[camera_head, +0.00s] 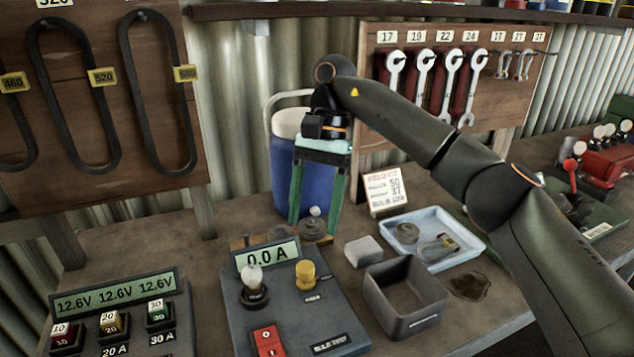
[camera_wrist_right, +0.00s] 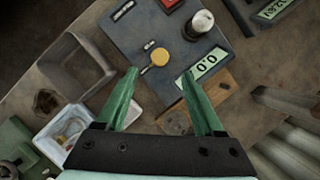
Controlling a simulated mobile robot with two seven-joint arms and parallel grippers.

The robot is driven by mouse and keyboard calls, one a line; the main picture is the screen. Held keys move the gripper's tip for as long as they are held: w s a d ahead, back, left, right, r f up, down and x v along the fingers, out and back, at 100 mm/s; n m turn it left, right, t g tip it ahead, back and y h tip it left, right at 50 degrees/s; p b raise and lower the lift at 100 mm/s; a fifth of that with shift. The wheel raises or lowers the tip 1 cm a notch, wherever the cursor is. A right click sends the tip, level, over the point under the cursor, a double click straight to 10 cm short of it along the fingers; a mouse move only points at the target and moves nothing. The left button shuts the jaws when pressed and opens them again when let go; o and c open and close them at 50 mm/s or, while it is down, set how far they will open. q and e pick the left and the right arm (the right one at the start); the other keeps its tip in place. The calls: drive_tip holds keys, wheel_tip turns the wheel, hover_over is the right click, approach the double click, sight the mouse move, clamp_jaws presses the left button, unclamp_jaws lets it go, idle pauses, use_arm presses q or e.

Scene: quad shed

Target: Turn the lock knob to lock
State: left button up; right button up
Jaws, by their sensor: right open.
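A blue-grey bulb test panel (camera_head: 318,318) lies on the bench. It carries a yellow knob (camera_head: 305,274), a white bulb (camera_head: 252,283), a red switch (camera_head: 266,340) and a display reading 0.0 A. No part is legibly marked as the lock knob; the yellow one is the clearest knob. My right gripper (camera_head: 313,232) is open and empty, its green fingers pointing down behind the panel. In the right wrist view the yellow knob (camera_wrist_right: 160,57) appears just beyond the gap between the fingertips (camera_wrist_right: 160,75). Contact does not show. My left gripper is out of view.
A grey metal piece (camera_head: 313,223) stands on a wooden block behind the panel, between the fingers in the head view. A grey open bin (camera_head: 405,325) and blue tray (camera_head: 466,252) are right of the panel. A blue cooler (camera_head: 283,180) stands behind.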

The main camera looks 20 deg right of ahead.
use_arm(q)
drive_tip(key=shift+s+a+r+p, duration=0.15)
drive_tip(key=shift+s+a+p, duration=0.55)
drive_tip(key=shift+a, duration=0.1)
use_arm(e)
drive_tip(key=v, duration=0.4)
drive_tip(key=shift+r, duration=0.25)
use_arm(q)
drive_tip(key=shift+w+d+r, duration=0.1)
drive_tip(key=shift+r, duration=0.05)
